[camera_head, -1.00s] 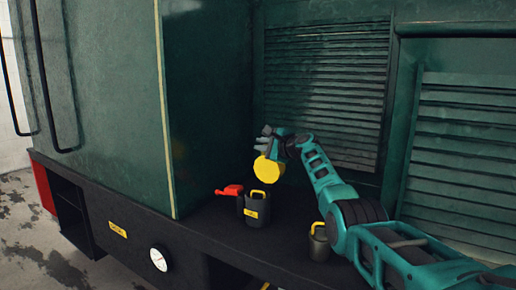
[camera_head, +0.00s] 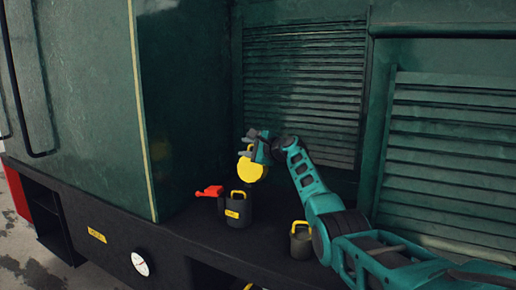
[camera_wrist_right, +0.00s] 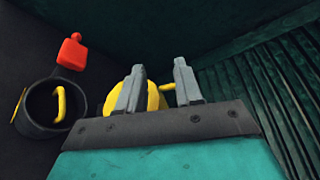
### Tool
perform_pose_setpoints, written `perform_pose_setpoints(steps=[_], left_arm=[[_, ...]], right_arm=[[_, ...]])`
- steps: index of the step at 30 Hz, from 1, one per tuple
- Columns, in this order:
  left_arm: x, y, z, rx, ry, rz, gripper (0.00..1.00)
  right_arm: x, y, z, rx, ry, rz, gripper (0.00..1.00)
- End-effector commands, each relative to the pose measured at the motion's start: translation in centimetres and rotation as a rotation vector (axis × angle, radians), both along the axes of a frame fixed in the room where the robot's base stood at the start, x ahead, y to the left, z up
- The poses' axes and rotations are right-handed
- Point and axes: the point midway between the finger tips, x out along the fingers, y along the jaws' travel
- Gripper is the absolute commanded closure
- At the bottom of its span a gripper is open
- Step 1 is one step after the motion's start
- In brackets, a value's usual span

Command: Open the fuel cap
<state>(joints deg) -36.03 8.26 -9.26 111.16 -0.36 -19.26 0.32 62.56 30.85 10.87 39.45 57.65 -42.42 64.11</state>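The yellow round fuel cap (camera_head: 250,169) is upright behind the deck, by the corner of the green walls. My right gripper (camera_head: 255,141) is at its upper right edge in the head view. In the right wrist view the two grey fingers (camera_wrist_right: 160,80) are apart. The left finger covers part of the yellow cap (camera_wrist_right: 111,99), and a short yellow bar of it shows between the fingers. I cannot tell whether either finger touches it. My left gripper is not in view.
Louvred green panels (camera_head: 305,95) are behind my arm.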

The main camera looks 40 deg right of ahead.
Motion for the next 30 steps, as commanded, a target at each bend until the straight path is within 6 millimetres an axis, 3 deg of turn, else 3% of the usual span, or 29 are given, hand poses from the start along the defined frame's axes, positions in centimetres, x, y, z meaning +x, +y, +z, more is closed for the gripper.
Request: perform_pose_setpoints(steps=[15,30], left_arm=[[0.3,0.0,0.6,0.0,-0.007,0.0,1.0],[0.4,-0.1,0.7,-0.002,-0.009,0.0,1.0]], right_arm=[[-5.0,-0.2,0.8,0.0,0.003,0.0,0.65],[-5.9,-0.2,1.0,0.001,0.002,0.0,0.67]])
